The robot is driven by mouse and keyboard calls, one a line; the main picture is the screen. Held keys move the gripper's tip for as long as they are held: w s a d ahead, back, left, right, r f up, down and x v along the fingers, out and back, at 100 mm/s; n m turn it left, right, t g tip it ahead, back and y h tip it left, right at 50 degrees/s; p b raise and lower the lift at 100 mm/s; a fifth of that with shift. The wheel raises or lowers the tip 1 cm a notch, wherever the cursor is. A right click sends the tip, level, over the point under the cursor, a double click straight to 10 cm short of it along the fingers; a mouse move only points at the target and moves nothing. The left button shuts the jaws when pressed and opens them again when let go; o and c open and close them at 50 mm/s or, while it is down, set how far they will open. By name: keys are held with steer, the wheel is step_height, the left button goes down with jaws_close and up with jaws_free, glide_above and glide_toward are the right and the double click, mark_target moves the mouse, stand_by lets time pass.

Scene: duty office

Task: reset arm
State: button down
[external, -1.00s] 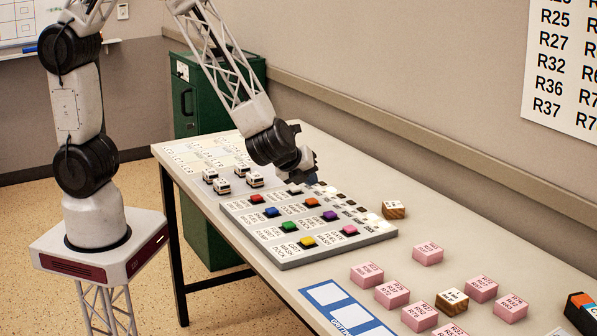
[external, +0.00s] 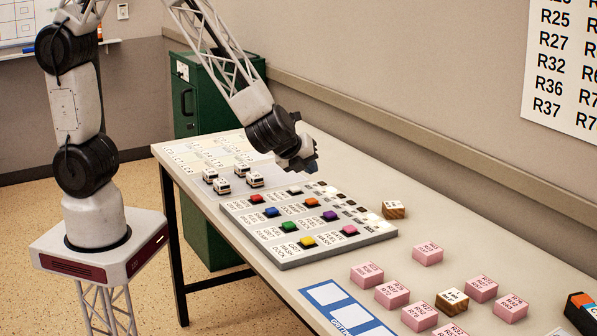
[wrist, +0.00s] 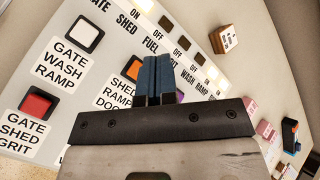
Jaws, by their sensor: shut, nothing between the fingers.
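My gripper (external: 314,168) hangs above the far end of a grey button panel (external: 290,262) on the long table. In the wrist view its two blue fingers (wrist: 159,78) are together with nothing between them. The fingers cover part of the panel, near an orange button (wrist: 133,69) and a mostly hidden purple button (wrist: 180,96). A white button (wrist: 84,34) and a red button (wrist: 36,105) show to the left of the fingers. The gripper is apart from the panel in the external view.
Several small white vans (external: 222,186) stand left of the panel. Pink blocks (external: 427,253) and wooden blocks with white tops (external: 395,210) lie to the right, near a blue-and-white card (external: 345,305). A green cabinet (external: 185,125) stands behind the table's far end.

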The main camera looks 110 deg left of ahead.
steer(key=s+d+r+n+g+h, duration=0.1)
steer(key=s+d+r+n+g, duration=0.15)
steer(key=s+r+n, duration=0.8)
steer(key=s+d+r+n+h, duration=0.1)
steer(key=s+d+r+h, duration=0.1)
steer(key=s, duration=0.5)
steer(key=s+d+r+n+h, duration=0.2)
steer(key=s+d+r, duration=0.2)
steer(key=s, duration=0.3)
steer(key=s+d+r+n+h, duration=0.2)
steer(key=s+d+r, duration=0.2)
steer(key=s, duration=0.3)
steer(key=shift+d+h, duration=0.4)
steer(key=shift+d, duration=0.25)
